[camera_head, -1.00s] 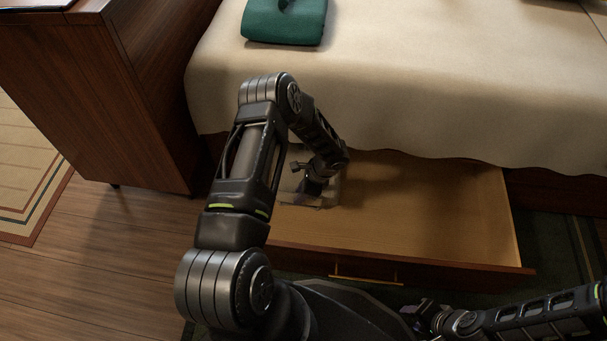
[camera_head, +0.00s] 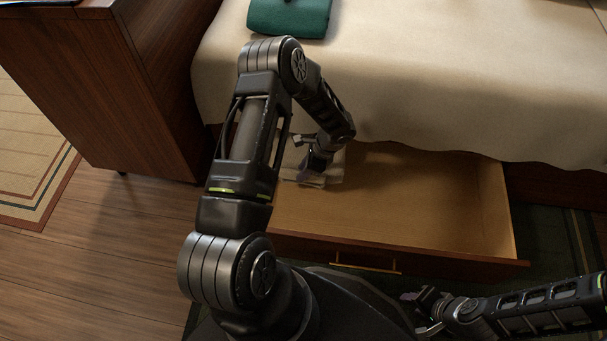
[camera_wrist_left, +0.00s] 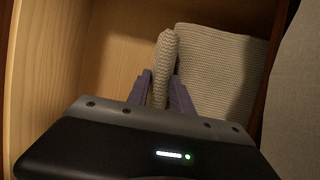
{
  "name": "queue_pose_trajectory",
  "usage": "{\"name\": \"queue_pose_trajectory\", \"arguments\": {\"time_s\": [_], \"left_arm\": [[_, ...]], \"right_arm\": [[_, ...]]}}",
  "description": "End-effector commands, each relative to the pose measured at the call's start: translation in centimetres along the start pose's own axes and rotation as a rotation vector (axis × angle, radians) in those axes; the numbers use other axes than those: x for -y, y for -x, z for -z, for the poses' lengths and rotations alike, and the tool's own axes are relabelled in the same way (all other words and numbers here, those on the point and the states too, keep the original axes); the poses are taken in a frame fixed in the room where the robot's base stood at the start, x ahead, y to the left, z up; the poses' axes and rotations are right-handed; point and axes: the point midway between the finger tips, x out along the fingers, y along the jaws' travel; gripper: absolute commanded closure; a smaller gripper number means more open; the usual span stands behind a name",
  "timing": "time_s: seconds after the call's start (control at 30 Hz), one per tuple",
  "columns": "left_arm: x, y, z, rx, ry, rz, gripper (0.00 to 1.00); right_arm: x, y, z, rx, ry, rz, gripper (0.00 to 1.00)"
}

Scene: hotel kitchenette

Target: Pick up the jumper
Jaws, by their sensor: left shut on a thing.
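The jumper is a light beige-grey knitted garment at the left end of the open drawer. It shows partly behind my left arm in the head view (camera_head: 328,176) and large in the left wrist view (camera_wrist_left: 222,68). My left gripper (camera_head: 312,168) is shut on a raised fold of it. In the wrist view the fold stands between the two purple-grey fingers (camera_wrist_left: 162,92), and the rest of the jumper spreads to the right. I cannot tell whether it is clear of the drawer floor. My right gripper (camera_head: 424,309) is low at the right, away from the jumper; its jaw state is unclear.
The wooden drawer (camera_head: 420,205) stands open under the bed (camera_head: 430,90), its middle and right bare. A green folded item (camera_head: 290,15) lies on the bed. A dark wooden cabinet (camera_head: 120,90) stands at the left, close to the drawer.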

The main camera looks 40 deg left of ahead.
Motion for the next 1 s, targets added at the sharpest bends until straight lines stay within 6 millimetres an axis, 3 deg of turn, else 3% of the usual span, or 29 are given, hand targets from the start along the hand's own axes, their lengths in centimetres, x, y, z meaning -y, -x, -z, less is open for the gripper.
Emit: {"name": "queue_pose_trajectory", "arguments": {"time_s": [0.03,0.2,1.0], "left_arm": [[0.1,1.1,-0.5,0.001,0.001,0.003,1.0],[0.1,2.0,-0.9,0.001,0.002,0.001,1.0],[0.0,2.0,-0.9,0.0,0.001,0.0,1.0]], "right_arm": [[0.2,0.5,0.0,0.002,0.0,0.0,0.64],[0.3,0.8,-0.1,0.004,0.001,0.001,0.64],[0.3,0.8,-0.1,0.004,0.001,0.001,0.64]]}}
